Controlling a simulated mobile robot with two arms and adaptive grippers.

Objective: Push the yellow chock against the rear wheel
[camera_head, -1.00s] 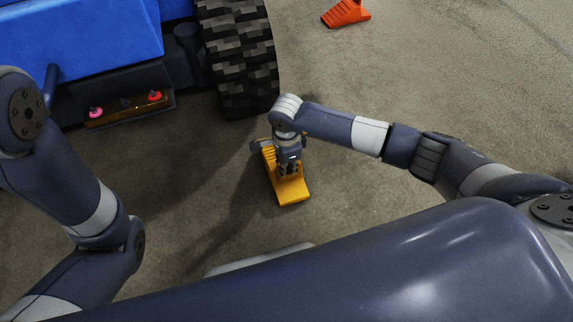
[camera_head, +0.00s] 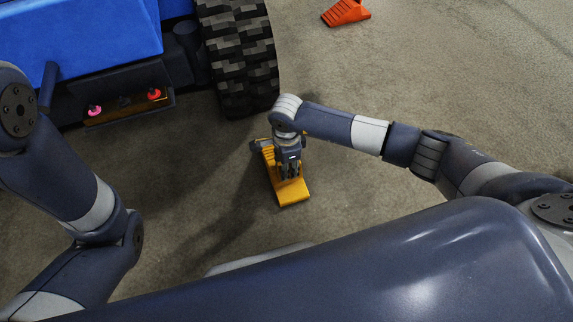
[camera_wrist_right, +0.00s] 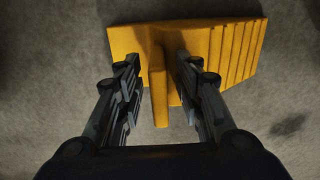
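The yellow chock (camera_head: 293,194) lies on the floor below and slightly right of the black treaded wheel (camera_head: 238,55), apart from it. Its ridged slope also shows in the right wrist view (camera_wrist_right: 235,50). My right gripper (camera_head: 289,178) is over the chock. In the right wrist view its two fingers (camera_wrist_right: 160,88) are apart, one on each side of a narrow upright yellow part of the chock, with gaps visible on both sides. My left arm is at the left of the head view, but its gripper is out of sight.
The wheel belongs to a blue machine (camera_head: 80,40) at the upper left, with a low dark bracket holding pink and red knobs (camera_head: 154,95). An orange-red chock (camera_head: 346,12) lies at the top. The floor (camera_head: 180,180) between the yellow chock and the wheel looks clear.

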